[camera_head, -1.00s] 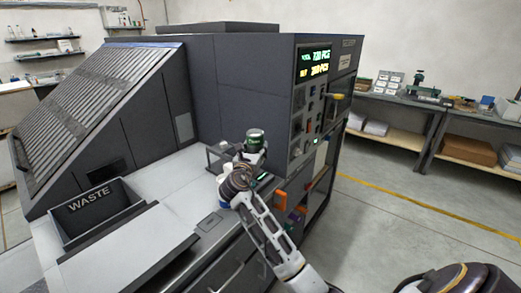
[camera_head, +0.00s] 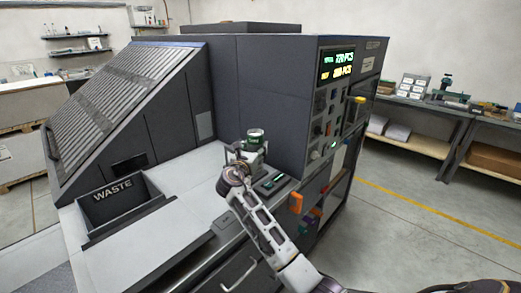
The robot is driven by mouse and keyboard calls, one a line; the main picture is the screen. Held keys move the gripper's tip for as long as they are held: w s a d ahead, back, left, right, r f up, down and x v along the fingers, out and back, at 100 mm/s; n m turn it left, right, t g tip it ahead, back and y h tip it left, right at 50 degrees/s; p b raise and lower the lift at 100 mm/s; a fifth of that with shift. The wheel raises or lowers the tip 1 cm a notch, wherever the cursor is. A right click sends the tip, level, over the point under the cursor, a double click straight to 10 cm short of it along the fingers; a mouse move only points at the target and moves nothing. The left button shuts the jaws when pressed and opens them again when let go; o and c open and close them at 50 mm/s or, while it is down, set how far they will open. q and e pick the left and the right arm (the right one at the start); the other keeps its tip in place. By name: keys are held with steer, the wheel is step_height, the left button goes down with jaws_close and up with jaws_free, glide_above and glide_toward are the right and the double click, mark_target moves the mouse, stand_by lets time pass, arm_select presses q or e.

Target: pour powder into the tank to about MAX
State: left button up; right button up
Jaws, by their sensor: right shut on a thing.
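My right gripper (camera_head: 243,164) is shut on a small dark green container (camera_head: 255,137) with a pale band, which stands about upright above the machine's pale worktop. The tank seems to be the small clear box (camera_head: 232,154) on the worktop, just left of and behind the container; my gripper and wrist hide much of it. Its MAX mark and any powder level are too small to see, and powder is not visible. My left gripper is not in view.
The dark machine (camera_head: 262,90) rises behind, with a lit display (camera_head: 337,64) and knobs on its right panel. A WASTE bin (camera_head: 122,205) sits on the worktop at left. A small dark panel (camera_head: 270,181) lies right of my gripper. Floor at right is clear.

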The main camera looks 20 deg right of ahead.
steer(key=shift+w+a, duration=0.95)
arm_select(q)
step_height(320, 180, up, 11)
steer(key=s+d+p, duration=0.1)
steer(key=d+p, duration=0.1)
steer(key=p, duration=0.9)
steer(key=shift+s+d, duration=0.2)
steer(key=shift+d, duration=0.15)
arm_select(e)
steer(key=w+a+f+m+g+y, duration=0.1)
steer(key=w+a+g+y, duration=0.1)
steer(key=w, duration=0.3)
steer(key=shift+a+f+m+g+y, duration=0.3)
steer(key=shift+a+f+g+y, duration=0.15)
steer(key=shift+y, duration=0.25)
